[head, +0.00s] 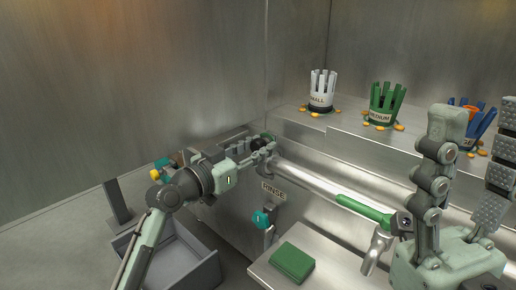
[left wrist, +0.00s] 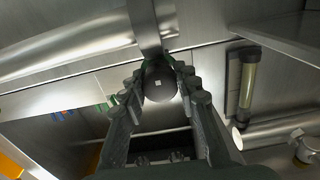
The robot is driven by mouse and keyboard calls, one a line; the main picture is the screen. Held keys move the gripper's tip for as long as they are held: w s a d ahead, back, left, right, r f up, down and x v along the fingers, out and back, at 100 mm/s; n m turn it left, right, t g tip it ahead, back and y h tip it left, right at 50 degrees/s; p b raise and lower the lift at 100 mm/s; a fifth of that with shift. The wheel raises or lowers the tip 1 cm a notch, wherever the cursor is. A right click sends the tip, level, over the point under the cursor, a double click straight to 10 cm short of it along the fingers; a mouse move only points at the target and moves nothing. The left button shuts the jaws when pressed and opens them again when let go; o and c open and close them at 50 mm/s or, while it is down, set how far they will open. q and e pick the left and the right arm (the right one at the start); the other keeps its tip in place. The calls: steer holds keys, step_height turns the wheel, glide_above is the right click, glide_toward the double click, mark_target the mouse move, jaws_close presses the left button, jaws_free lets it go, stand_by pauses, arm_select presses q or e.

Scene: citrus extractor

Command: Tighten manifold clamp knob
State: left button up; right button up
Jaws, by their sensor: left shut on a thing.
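The dark round clamp knob (head: 263,141) sits at the left end of the silver manifold pipe (head: 310,184), by the back wall. It also shows as a dark ball with a small pale square mark in the left wrist view (left wrist: 160,84). My left gripper (head: 258,147) reaches in from the left and is shut on the knob. In the left wrist view its two fingers (left wrist: 160,90) press on either side of the knob. My right gripper (head: 474,130) is large at the right edge, its fingers spread apart and nothing between them. The knob's underside is hidden.
A green sleeve (head: 364,208) covers part of the pipe. A teal valve handle (head: 261,218) is below the RINSE label (head: 273,190). A green sponge (head: 293,261) lies on a front ledge. White (head: 321,91), green (head: 384,103) and blue (head: 483,128) pronged cups stand on the back shelf.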

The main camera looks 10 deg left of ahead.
arm_select(q)
steer(key=o, duration=1.2)
steer(key=v, duration=1.2)
